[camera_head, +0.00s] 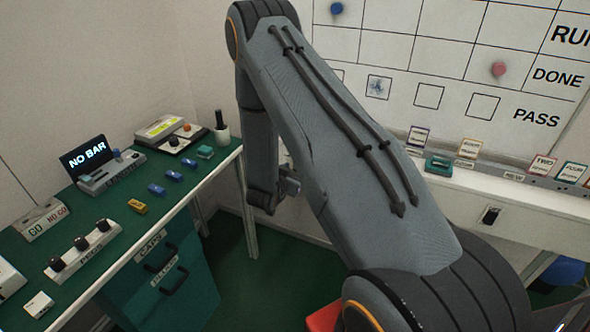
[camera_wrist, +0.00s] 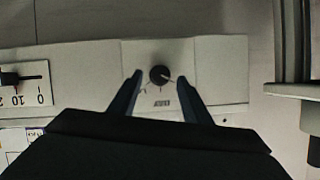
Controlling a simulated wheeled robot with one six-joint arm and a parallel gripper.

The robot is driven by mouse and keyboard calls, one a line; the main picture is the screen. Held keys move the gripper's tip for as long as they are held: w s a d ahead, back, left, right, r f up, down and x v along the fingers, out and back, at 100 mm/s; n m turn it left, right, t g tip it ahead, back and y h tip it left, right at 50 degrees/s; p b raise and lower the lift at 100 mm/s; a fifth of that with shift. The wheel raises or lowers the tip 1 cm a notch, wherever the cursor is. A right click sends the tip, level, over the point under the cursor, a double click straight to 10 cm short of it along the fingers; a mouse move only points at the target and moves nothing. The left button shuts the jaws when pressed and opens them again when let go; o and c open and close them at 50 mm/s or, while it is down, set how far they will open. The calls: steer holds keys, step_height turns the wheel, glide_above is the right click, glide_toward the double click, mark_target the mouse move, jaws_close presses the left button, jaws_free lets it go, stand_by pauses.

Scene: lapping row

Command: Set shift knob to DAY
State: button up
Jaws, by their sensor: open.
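In the wrist view a round black knob (camera_wrist: 160,75) with a pale pointer line sits on a light panel (camera_wrist: 130,55). The pointer runs toward the lower right. Small lettering below the knob is too blurred to read, so I cannot tell which mark it points at. My gripper (camera_wrist: 163,80) is open, with one dark finger on each side of the knob. Gaps show between the fingers and the knob. In the head view my arm covers the middle, and the gripper and this knob cannot be made out.
A slider with a numbered scale (camera_wrist: 24,84) is left of the knob in the wrist view. In the head view a green bench (camera_head: 190,186) with gauges and blocks stands left. A whiteboard (camera_head: 455,50) hangs at right above a ledge with cards (camera_head: 470,148). Green floor shows between.

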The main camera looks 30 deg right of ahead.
steer(key=shift+x, duration=1.25)
steer(key=c, duration=1)
steer(key=shift+c, duration=0.2)
steer(key=shift+s, duration=0.1)
steer(key=m+t, duration=0.1)
steer(key=m+y+b, duration=0.1)
steer(key=m, duration=0.1)
steer(key=m+t, duration=0.1)
steer(key=shift+s+d+f+t+b, duration=0.2)
steer(key=shift+f+t+b, duration=0.1)
steer(key=m+t+b, duration=0.2)
steer(key=m, duration=0.2)
steer(key=shift+s+f+y, duration=0.1)
steer(key=shift+y, duration=0.2)
steer(key=shift+m, duration=0.3)
